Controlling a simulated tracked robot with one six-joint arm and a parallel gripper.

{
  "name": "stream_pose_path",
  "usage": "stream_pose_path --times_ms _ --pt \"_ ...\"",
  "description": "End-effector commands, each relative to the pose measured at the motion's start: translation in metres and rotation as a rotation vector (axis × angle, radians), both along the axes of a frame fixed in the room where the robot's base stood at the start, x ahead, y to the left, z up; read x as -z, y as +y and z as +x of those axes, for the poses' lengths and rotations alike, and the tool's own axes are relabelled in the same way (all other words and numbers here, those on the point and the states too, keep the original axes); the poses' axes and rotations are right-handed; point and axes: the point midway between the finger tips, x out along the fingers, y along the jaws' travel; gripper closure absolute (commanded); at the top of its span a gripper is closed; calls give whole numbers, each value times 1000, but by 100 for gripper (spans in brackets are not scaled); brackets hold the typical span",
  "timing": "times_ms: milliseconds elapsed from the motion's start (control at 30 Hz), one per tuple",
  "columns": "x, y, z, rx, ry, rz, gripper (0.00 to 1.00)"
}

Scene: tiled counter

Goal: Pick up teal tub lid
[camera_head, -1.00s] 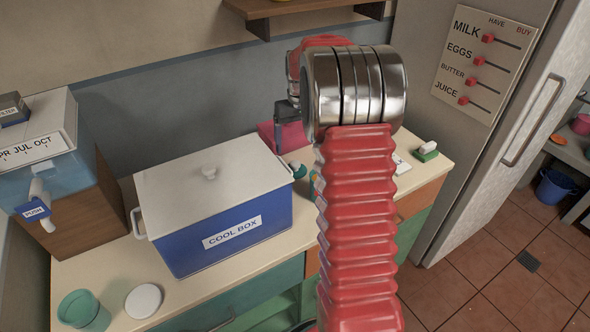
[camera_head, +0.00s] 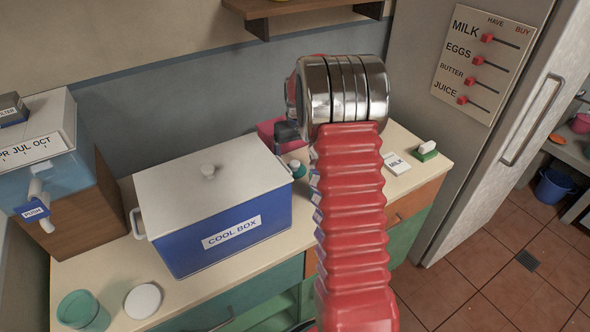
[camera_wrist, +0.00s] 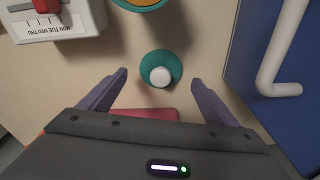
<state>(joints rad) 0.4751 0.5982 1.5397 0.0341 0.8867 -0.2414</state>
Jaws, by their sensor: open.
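The teal tub lid (camera_wrist: 152,60) is a small round teal piece with a white knob on top. It lies on the cream counter, ahead of and between my fingers in the wrist view. In the head view a small part of a teal thing, likely the lid (camera_head: 298,168), shows beside the arm. My gripper (camera_wrist: 160,78) is open and empty, with one purple-grey finger on each side of the lid's near edge. I cannot tell its height above the lid. In the head view the fingertips are mostly hidden behind the red arm.
The blue cool box (camera_head: 222,232) stands close by; its white handle (camera_wrist: 280,60) shows at the right of the wrist view. A teal bowl with orange contents (camera_wrist: 140,3) and a white dial box (camera_wrist: 50,20) lie beyond the lid. A pink thing (camera_wrist: 150,114) is partly under my gripper.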

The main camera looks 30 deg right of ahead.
Motion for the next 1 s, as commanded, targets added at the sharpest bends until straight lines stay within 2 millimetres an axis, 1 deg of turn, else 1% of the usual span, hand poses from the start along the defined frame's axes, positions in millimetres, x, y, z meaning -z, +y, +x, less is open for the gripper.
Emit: stream_pose_path --times_ms 33,133,300,833,867,1000 --pt "8 0 1 0 2 1 17" --pt "22 0 3 0 3 2 17" --pt "36 0 5 -1 1 0 17" --pt "36 0 6 -2 -1 0 17" --pt "36 0 6 -2 0 0 18" --pt "36 0 6 -1 -1 0 27"
